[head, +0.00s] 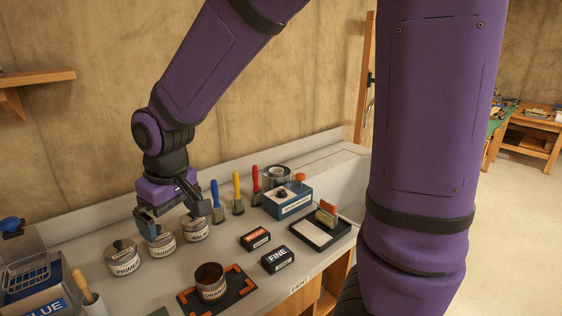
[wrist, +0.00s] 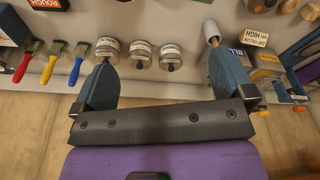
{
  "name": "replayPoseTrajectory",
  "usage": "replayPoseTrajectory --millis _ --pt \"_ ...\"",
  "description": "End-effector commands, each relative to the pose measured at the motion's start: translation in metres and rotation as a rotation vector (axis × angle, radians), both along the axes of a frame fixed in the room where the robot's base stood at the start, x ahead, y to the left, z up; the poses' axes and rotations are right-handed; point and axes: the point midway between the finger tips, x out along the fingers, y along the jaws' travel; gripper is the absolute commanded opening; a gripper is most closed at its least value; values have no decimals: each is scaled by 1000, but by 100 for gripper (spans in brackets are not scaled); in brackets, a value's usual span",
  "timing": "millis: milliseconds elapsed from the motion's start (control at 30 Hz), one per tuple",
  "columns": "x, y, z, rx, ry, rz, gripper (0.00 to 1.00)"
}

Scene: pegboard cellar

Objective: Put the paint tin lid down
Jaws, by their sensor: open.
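My gripper (head: 176,222) is open over the row of three labelled tins by the back wall; nothing shows between its blue fingers in the wrist view (wrist: 160,62). Grey knobbed lids top the PRIMER tin (head: 122,262) and the middle tin (head: 162,245). The right tin (head: 195,230) is partly hidden by a finger. I cannot tell which lid is the task's, or whether a finger touches one. The ORANGE tin (head: 213,290) stands open, without a lid, on a black mat with orange corners (head: 240,281).
A blue box (head: 288,201), a black tray (head: 319,238) and two small boxes (head: 278,259) are to the right. A blue bin (head: 35,300) and a wooden-handled tool (head: 85,287) are at the front left.

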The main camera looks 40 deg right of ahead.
Motion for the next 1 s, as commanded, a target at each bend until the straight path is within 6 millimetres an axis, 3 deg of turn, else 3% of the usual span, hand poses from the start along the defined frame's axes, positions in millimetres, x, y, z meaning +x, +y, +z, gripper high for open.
replayPoseTrajectory --millis 33,200,500,733,1000 --pt "-7 -13 16 9 -26 -25 100" --pt "-36 -50 56 26 -85 -101 100" --pt "-102 -104 105 47 -192 -233 100" --pt "-149 -127 122 54 -259 -312 100" --pt "-167 -133 125 56 -281 -341 100"
